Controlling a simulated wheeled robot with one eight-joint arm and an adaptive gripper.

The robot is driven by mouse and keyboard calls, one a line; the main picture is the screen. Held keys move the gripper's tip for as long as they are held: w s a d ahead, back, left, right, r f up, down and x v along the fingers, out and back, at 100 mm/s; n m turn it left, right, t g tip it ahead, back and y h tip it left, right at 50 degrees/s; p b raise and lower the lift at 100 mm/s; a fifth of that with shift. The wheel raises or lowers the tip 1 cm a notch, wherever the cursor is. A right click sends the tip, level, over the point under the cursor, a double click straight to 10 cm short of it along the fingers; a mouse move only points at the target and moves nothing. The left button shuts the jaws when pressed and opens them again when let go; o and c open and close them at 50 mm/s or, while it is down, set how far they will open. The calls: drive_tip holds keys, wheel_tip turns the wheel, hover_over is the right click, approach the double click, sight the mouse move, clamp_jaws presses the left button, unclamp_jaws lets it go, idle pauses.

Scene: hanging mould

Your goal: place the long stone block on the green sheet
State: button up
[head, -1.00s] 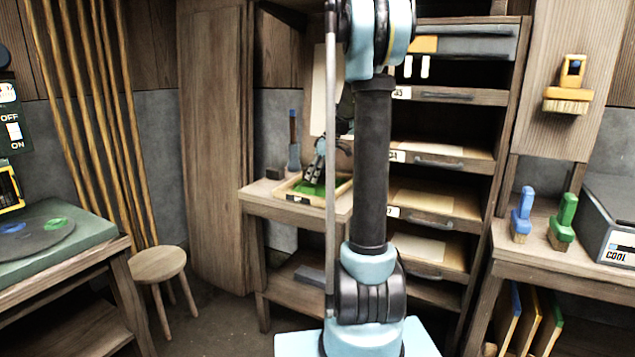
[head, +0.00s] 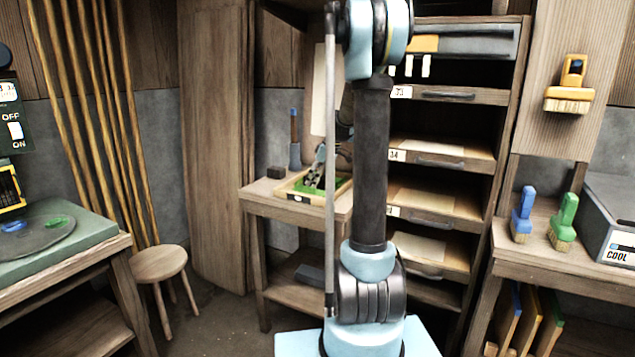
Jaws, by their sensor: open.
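The green sheet (head: 304,187) shows as a small green patch inside a shallow wooden tray (head: 299,196) on the wooden side table. My gripper (head: 313,181) is open, its fingers pointing down into the tray at the green. My own arm and a vertical bar hide part of the tray and gripper. I cannot make out a block between the fingers or on the sheet. A grey long block (head: 311,273) lies on the table's lower shelf, partly behind the bar; I cannot tell whether it is the stone one.
A small dark block (head: 276,172) and a blue-handled tool (head: 294,140) are on the table left of and behind the tray. A shelf rack (head: 440,170) stands at right. A stool (head: 160,264) stands on the floor at left, with open floor beside it.

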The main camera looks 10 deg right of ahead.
sight(324, 177)
drive_tip(key=shift+v, duration=3.8)
drive_tip(key=shift+s+a, duration=0.1)
drive_tip(key=shift+s, duration=0.1)
drive_tip(key=s+a+f+m+h, duration=0.1)
drive_tip(key=s+a+m, duration=0.1)
drive_tip(key=s, duration=0.9)
drive_tip(key=s+a+f+m+h, duration=0.1)
drive_tip(key=s+m, duration=0.2)
drive_tip(key=s, duration=0.7)
drive_tip(key=s+f+m+h, duration=0.1)
drive_tip(key=s+f+m, duration=0.1)
drive_tip(key=s+f, duration=0.4)
drive_tip(key=s+d+f+m, duration=0.1)
drive_tip(key=s+f+m, duration=0.2)
drive_tip(key=s+f, duration=0.4)
drive_tip(key=s, duration=0.6)
drive_tip(key=shift+s+d+m+g+h, duration=0.3)
drive_tip(key=shift+h, duration=0.1)
drive_tip(key=shift+f, duration=0.15)
